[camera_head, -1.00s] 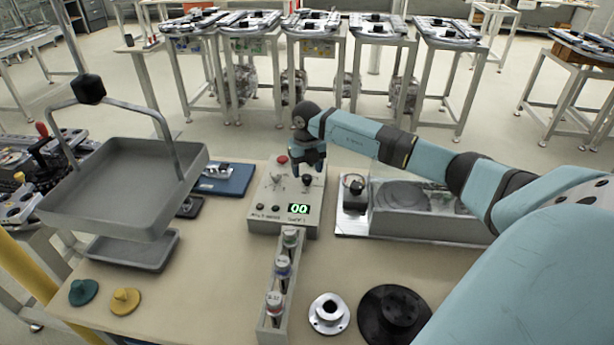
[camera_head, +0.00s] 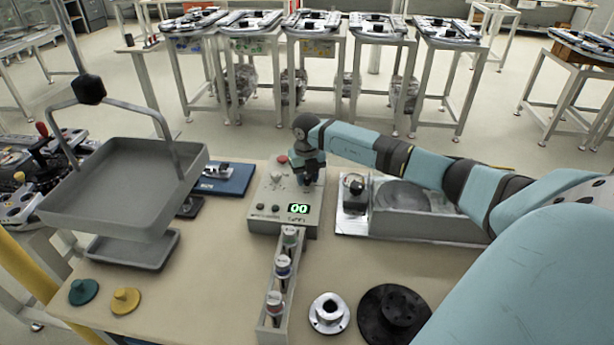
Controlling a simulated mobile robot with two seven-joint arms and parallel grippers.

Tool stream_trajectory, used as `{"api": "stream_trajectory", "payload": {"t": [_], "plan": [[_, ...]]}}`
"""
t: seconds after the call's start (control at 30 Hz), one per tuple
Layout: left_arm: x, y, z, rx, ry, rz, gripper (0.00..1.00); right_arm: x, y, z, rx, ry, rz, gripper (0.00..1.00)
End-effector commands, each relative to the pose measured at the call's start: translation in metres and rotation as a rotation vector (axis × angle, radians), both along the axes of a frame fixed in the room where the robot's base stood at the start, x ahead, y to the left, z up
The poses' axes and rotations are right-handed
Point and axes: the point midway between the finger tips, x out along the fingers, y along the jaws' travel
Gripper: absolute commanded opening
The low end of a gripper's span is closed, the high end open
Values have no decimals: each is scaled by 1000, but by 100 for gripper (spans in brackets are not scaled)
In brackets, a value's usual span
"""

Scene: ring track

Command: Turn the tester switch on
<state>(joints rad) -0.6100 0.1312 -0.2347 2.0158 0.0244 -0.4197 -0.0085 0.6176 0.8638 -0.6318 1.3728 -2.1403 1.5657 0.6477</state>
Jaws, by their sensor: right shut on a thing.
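My right gripper (camera_head: 306,183) reaches in from the right and points down at the right side of the tester's top. It is shut on a small control there, which looks like the tester's dark switch knob; my fingers hide most of it. My left gripper is out of view.
A narrow rack with several small bottles (camera_head: 283,262) stands in front of the tester. A grey tray with a handle (camera_head: 120,185) is at left, a metal fixture (camera_head: 410,215) at right. A silver flange (camera_head: 328,313) and black disc (camera_head: 393,313) lie in front.

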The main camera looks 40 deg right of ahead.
Motion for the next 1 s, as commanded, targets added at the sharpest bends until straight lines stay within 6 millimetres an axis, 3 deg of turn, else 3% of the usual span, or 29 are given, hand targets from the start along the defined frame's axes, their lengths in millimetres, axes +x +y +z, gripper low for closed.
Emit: {"api": "stream_trajectory", "payload": {"t": [0.37,1.0], "plan": [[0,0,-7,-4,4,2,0,0,-1,-1,-2,1,148,10],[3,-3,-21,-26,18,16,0,1,0,0,-2,-2,741,10]]}}
